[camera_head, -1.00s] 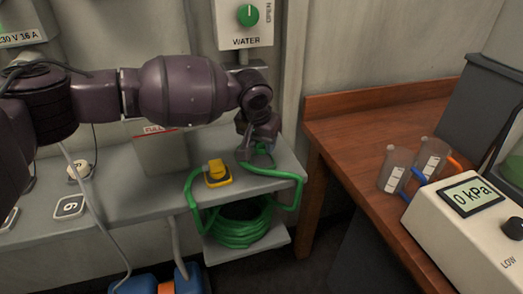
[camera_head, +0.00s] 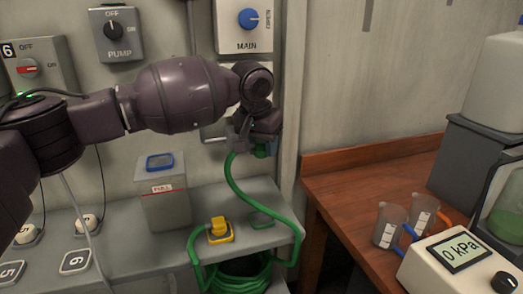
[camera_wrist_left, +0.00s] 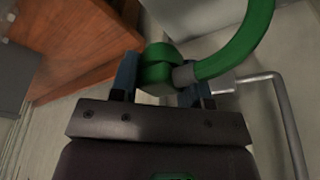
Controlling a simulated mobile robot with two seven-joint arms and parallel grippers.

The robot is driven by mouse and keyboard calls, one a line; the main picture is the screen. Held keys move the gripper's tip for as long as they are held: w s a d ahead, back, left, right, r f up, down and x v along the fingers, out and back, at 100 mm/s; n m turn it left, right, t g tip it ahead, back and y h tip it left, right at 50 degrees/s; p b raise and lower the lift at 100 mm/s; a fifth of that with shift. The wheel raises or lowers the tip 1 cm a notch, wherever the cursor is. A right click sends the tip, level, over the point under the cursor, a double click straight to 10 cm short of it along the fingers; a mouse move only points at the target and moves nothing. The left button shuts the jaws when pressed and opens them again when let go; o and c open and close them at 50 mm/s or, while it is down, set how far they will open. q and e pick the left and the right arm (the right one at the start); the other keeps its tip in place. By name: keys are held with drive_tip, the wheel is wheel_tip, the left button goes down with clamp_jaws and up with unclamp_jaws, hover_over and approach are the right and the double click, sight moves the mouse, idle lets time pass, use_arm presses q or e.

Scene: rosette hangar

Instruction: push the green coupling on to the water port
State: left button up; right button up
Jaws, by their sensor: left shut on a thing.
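My left gripper (camera_head: 255,142) is shut on the green coupling (camera_head: 262,151) and holds it above the grey shelf, in front of the wall. In the left wrist view the coupling (camera_wrist_left: 157,66) sits between the two jaws, with the green hose (camera_wrist_left: 243,48) running off to the upper right. In the head view the hose (camera_head: 236,185) hangs from the gripper down to the shelf. The water port cannot be made out; my arm covers most of the panel below the MAIN knob. My right gripper is not in view.
A yellow valve (camera_head: 219,231) and a grey box with a blue top (camera_head: 163,195) stand on the shelf (camera_head: 125,235). A bent grey pipe (camera_wrist_left: 285,110) shows beside the gripper.

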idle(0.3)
use_arm(q)
drive_tip(key=s+a+f+n, duration=0.3)
drive_tip(key=s+a+f, duration=0.5)
drive_tip(key=a+f, duration=0.3)
drive_tip(key=s+a+f+n, duration=0.1)
drive_tip(key=s+a+f, duration=0.2)
drive_tip(key=s+a, duration=0.2)
drive_tip(key=s+a+f+n+y, duration=0.1)
drive_tip(key=s+a+f, duration=0.2)
drive_tip(key=s, duration=0.7)
drive_tip(key=shift+s+a+t, duration=0.3)
drive_tip(key=shift+s+a, duration=0.1)
drive_tip(key=shift+a, duration=0.55)
drive_tip(key=shift+d, duration=0.1)
